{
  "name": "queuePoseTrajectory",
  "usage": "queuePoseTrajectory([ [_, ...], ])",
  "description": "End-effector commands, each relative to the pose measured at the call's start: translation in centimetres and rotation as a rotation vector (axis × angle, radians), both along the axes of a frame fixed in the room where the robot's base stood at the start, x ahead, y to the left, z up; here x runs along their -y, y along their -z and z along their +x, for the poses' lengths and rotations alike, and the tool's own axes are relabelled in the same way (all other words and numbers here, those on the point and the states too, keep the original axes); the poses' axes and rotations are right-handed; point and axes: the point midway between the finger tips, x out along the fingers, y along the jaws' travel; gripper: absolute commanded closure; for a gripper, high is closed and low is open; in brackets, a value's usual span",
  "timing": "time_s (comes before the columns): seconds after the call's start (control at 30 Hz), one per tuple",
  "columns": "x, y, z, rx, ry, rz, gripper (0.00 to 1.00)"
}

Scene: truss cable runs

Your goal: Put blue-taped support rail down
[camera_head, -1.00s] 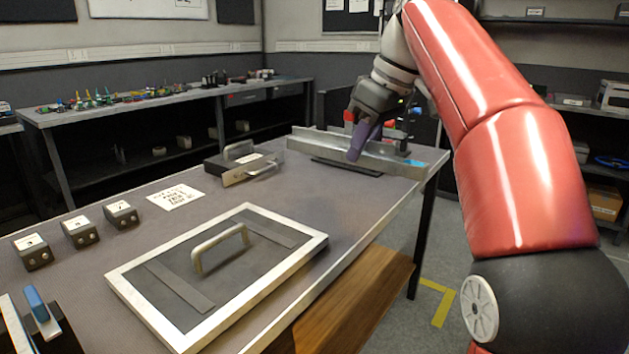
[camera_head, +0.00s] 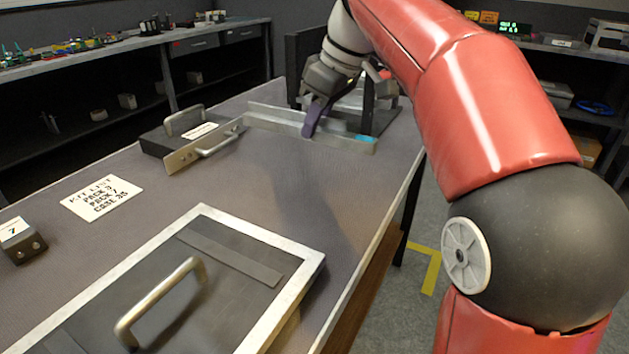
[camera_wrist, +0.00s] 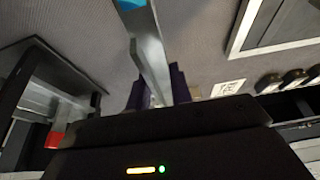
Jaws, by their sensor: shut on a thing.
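The support rail (camera_head: 275,119) is a long grey metal bar with blue tape (camera_head: 365,138) at its right end. It lies across the far end of the bench, level or nearly so. My gripper (camera_head: 311,131) has purple fingers and is shut on the rail near its middle. In the wrist view the rail (camera_wrist: 149,45) runs up from between the fingers (camera_wrist: 157,88), with the blue tape at the top edge. I cannot tell whether the rail's underside touches the bench or hangs just above it.
A black stand (camera_head: 383,118) is close behind the rail. A dark case with handles (camera_head: 172,141) sits near the rail's left end. A kit list card (camera_head: 101,197) and a framed panel with a handle (camera_head: 212,291) are nearer. Bare bench top (camera_head: 310,190) lies in front.

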Motion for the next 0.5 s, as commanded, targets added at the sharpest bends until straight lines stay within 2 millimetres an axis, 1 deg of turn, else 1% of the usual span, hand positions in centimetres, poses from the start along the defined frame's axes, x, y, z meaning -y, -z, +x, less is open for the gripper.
queuePoseTrajectory([
  [0.03, 0.0, 1.8, -0.1, -0.002, 0.001, 0.0, 1.0],
  [0.1, 0.0, 3.6, -0.1, -0.002, -0.001, 0.0, 1.0],
  [0.2, 0.0, 5.5, -0.1, -0.001, 0.0, 0.001, 1.0],
  [0.3, 0.0, 6.8, -0.1, 0.001, 0.0, 0.001, 1.0],
  [0.43, 0.0, 7.6, 0.0, 0.002, -0.001, 0.001, 1.0],
  [0.5, 0.0, 8.6, -0.1, -0.001, 0.0, 0.001, 1.0],
])
